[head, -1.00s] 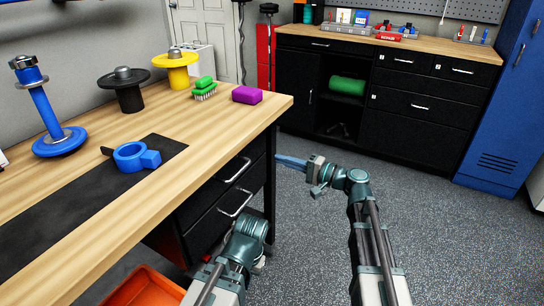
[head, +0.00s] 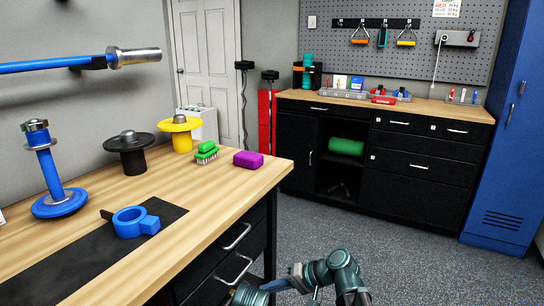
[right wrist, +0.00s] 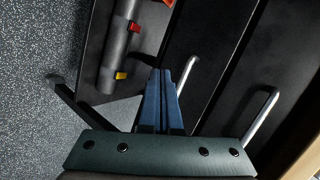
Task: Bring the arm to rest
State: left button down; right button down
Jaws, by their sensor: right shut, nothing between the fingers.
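My right arm shows at the bottom of the head view, bent, with its gripper (head: 276,285) pointing left, low beside the workbench drawers. In the right wrist view the two blue fingers of this gripper (right wrist: 160,73) lie together, shut and empty, in front of dark drawer fronts with pale bar handles. They appear apart from the handles.
The wooden workbench (head: 215,200) at left carries a blue tape-like ring (head: 128,222), a green brush (head: 206,152), a purple block (head: 248,159) and several weight-holder stands. A black cabinet (head: 415,205) and blue locker (head: 505,150) stand behind. Speckled floor (head: 400,245) is clear at right.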

jog(key=s+d+f+n+g+h, duration=0.1)
jog(key=s+d+f+n+h, duration=0.2)
jog(key=s+f+h, duration=0.3)
jog(key=s+d+f+n+g+h, duration=0.2)
jog(key=s+f+h, duration=0.2)
jog(key=s+h, duration=0.3)
notch_tip(320, 180, up, 33)
jog(key=s+p, duration=0.1)
jog(key=p, duration=3.2)
jog(key=shift+d+y, duration=0.2)
jog(key=shift+y, duration=0.1)
jog(key=shift+s, duration=0.1)
